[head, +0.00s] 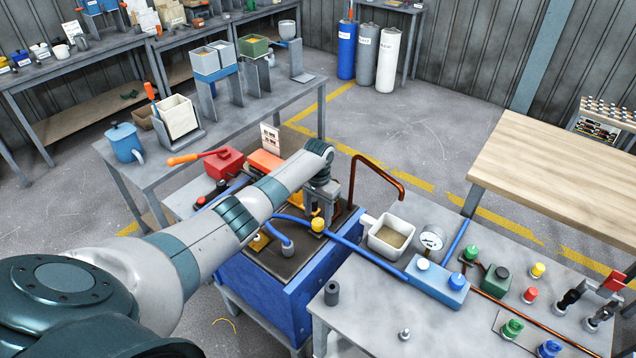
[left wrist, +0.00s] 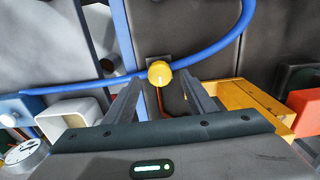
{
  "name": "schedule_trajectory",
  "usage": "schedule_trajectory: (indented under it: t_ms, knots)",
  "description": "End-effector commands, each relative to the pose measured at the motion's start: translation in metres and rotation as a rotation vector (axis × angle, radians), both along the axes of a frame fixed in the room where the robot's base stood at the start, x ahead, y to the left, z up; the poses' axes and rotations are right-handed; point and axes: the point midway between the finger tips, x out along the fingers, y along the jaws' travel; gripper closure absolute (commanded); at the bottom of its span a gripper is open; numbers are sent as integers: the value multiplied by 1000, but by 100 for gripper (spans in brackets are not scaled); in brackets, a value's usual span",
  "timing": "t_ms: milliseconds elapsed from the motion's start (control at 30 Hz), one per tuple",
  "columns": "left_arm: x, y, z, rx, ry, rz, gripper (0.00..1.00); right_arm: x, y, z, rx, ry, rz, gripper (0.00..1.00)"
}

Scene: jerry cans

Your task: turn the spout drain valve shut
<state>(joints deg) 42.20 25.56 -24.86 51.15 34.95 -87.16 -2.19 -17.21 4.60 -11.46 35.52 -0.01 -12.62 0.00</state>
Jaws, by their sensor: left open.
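A round yellow knob (head: 318,224) sits on the dark top of the blue tank (head: 290,290), by a blue hose (head: 345,243). In the left wrist view the knob (left wrist: 160,73) shows between and just beyond the fingertips, with a small pale mark on it. My left gripper (left wrist: 163,88) is open, with empty space between its fingers. In the head view the left gripper (head: 320,208) points down just above the knob. A copper spout pipe (head: 378,172) rises behind it and bends right over a white box. No label shows which knob is the spout drain valve. My right gripper is out of view.
The white box (head: 390,235), a gauge (head: 431,238) and a blue block with knobs (head: 437,283) stand on the grey bench at right. A red box with an orange-handled lever (head: 200,158) is at left. A wooden table (head: 560,170) stands at far right.

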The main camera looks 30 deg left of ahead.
Motion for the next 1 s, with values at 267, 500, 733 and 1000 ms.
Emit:
schedule_trajectory:
  t_ms: [267,500,733,1000]
  knots:
    - [1,1,51,1,-5,0,49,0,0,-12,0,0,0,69]
    - [1,0,99,0,-6,0,49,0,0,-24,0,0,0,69]
    - [1,0,133,1,-3,1,49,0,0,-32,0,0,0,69]
    - [0,0,146,0,-2,1,49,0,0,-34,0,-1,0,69]
